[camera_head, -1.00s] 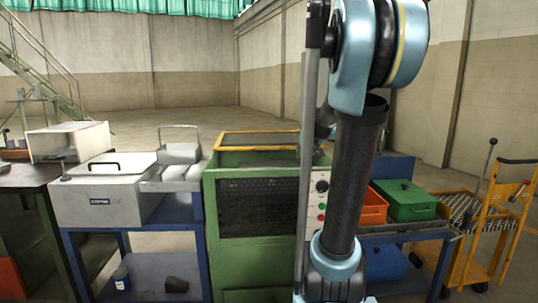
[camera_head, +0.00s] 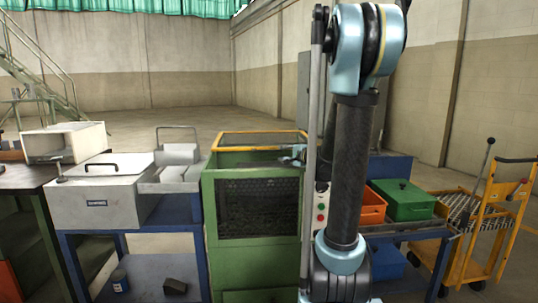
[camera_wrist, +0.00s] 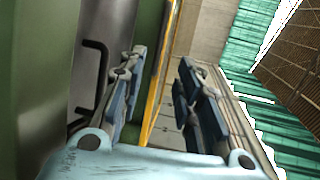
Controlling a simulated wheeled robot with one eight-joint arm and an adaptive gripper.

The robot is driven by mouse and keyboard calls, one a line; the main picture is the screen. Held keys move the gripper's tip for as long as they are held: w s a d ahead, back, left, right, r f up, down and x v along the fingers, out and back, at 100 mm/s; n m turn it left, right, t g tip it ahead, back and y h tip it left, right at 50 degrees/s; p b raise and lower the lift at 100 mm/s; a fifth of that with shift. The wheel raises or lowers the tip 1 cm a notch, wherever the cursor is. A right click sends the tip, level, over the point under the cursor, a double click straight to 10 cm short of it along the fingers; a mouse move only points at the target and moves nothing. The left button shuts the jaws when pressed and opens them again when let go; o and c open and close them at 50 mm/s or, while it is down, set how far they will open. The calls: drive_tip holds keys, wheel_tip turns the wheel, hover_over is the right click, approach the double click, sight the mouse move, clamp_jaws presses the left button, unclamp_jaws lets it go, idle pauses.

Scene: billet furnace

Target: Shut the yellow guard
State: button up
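The yellow guard (camera_head: 258,132) shows as a yellow-edged frame along the top of the green machine (camera_head: 256,190) in the head view. My gripper (camera_head: 290,155) is at the top right of the machine, close to the guard's right end and partly hidden by my arm. In the wrist view my gripper (camera_wrist: 162,95) has its two fingers apart, with nothing held between them. A yellow bar (camera_wrist: 158,85) runs through the gap between the fingers. I cannot tell whether either finger touches it.
A black handle (camera_wrist: 92,78) on a grey surface lies left of the fingers in the wrist view. A white box (camera_head: 100,190) on a blue stand is left of the machine. An orange bin (camera_head: 372,207), a green box (camera_head: 402,200) and a yellow trolley (camera_head: 480,225) are to the right.

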sight(268, 151)
drive_tip(key=x, duration=1.7)
drive_tip(key=shift+f, duration=0.15)
drive_tip(key=c, duration=0.6)
drive_tip(key=shift+s, duration=0.2)
clamp_jaws()
